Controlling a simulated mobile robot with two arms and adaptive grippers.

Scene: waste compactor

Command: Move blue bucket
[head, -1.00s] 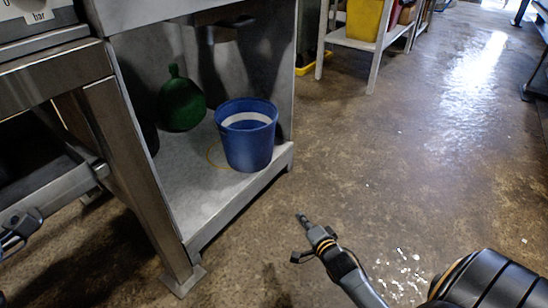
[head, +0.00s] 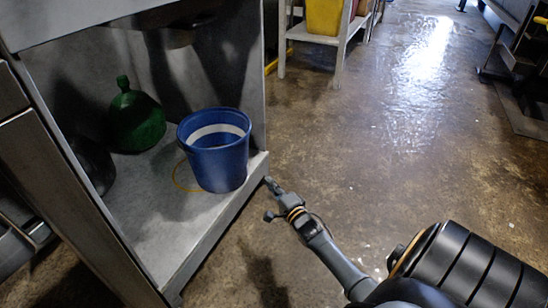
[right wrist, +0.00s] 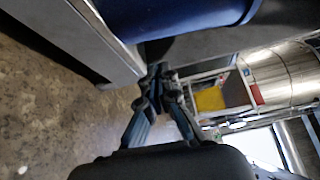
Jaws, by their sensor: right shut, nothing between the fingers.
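The blue bucket (head: 218,160) stands upright on the low metal shelf (head: 160,205) under the counter, near the shelf's right end. A pale band shows inside its rim, and a thin yellow-orange handle hangs at its left side. My right gripper (head: 270,182) is shut and empty, just outside the shelf's front right corner, to the right of and apart from the bucket. In the right wrist view, my gripper's fingertips (right wrist: 158,72) are together, and the bucket (right wrist: 170,15) fills part of the top edge. My left gripper is not in view.
A green jug (head: 135,122) and a dark rounded object (head: 92,165) sit left of the bucket on the shelf. A metal leg (head: 85,200) stands at the shelf's left front. A yellow container (head: 324,16) is on a rack behind. The wet floor (head: 400,120) to the right is clear.

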